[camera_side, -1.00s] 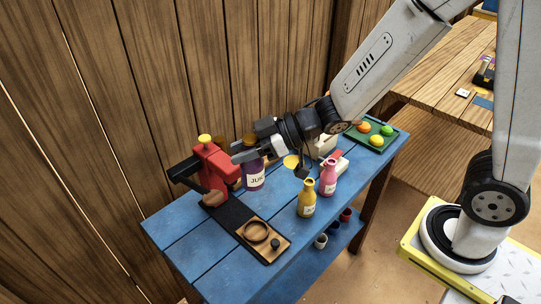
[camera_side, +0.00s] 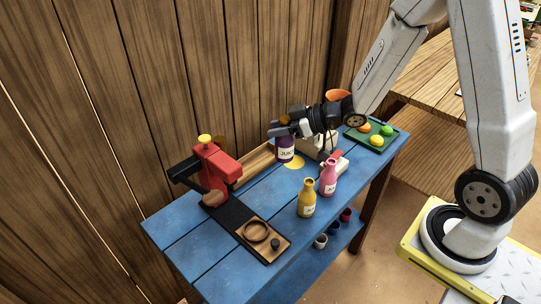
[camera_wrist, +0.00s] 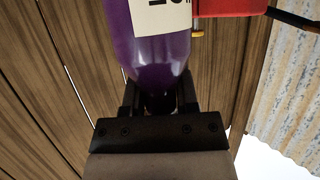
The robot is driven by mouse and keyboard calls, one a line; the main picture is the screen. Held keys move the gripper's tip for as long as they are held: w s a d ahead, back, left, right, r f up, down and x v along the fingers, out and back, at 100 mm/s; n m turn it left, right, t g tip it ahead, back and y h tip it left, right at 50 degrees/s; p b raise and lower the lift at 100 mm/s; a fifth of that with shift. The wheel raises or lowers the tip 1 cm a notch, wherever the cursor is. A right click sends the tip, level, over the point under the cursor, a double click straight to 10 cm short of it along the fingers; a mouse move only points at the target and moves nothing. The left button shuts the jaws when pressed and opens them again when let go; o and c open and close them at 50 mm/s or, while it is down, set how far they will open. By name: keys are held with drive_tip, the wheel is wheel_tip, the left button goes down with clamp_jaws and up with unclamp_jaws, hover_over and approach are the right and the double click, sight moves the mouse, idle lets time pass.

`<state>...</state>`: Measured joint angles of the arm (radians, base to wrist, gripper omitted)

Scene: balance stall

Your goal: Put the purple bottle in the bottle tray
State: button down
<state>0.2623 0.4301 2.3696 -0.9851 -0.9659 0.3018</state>
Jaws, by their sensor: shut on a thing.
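The purple bottle (camera_side: 285,148) has a white label and is upright near the back of the blue table, left of a yellow round spot (camera_side: 294,162). My gripper (camera_side: 282,130) is shut on its neck from above. I cannot tell whether its base is clear of the table or the tray. In the wrist view the bottle (camera_wrist: 160,55) runs from between the jaws (camera_wrist: 160,98) to the top edge. A low wooden tray (camera_side: 258,160), likely the bottle tray, lies along the back edge, partly hidden by the bottle and the red press.
A red press (camera_side: 216,168) stands left, beside a black board (camera_side: 238,222) with a wooden ring. A yellow bottle (camera_side: 306,200) and a pink bottle (camera_side: 328,178) stand in front. A green fruit tray (camera_side: 371,136) is at the right. The table's front left is clear.

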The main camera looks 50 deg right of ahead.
drive_tip(key=shift+w+d+f, duration=0.1)
drive_tip(key=shift+d+f, duration=0.05)
drive_tip(key=shift+d, duration=0.5)
drive_tip(key=w+f, duration=0.9)
drive_tip(key=w, duration=0.4)
drive_tip(key=shift+w+f, duration=0.15)
drive_tip(key=shift+w, duration=0.1)
drive_tip(key=shift+f, duration=0.1)
drive_tip(key=shift+w+f, duration=0.15)
drive_tip(key=shift+f, duration=0.75)
drive_tip(key=shift+w+f, duration=0.1)
drive_tip(key=shift+f, duration=0.75)
drive_tip(key=shift+f, duration=0.15)
